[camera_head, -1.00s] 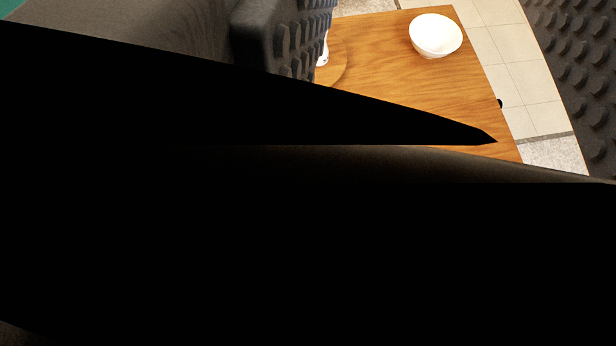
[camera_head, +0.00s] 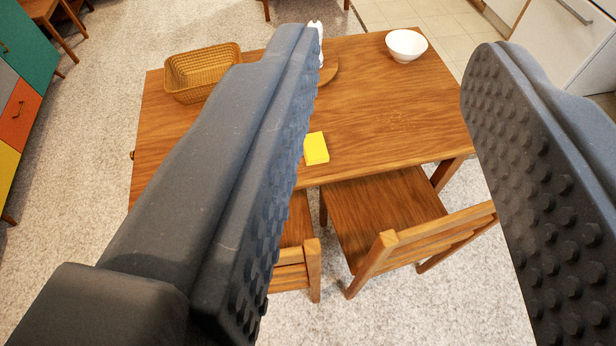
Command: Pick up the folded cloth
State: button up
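The folded cloth is a small bright yellow block shape (camera_head: 316,148) near the front edge of the wooden table, left of its middle. Its left side is partly behind my gripper's left finger. My gripper (camera_head: 395,50) is open, with its two dark, studded fingers wide apart on either side of the view. Nothing is between the fingertips; the gripper is in the air, apart from the cloth and nearer the camera.
The wooden table (camera_head: 390,110) also holds a wicker basket (camera_head: 202,72), a white bowl (camera_head: 406,45) and a partly hidden white object (camera_head: 316,40) by a round wooden board (camera_head: 329,72). Wooden chairs (camera_head: 385,212) stand at the front. A coloured cabinet (camera_head: 22,100) is at left.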

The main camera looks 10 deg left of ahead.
aim_at(314, 151)
jog(key=z, duration=0.1)
jog(key=k, duration=0.1)
jog(key=u, duration=0.3)
jog(key=i, duration=0.5)
jog(key=z, duration=0.05)
jog(key=k, duration=1.15)
jog(key=z, duration=0.6)
jog(key=i, duration=1.85)
jog(key=u, duration=0.75)
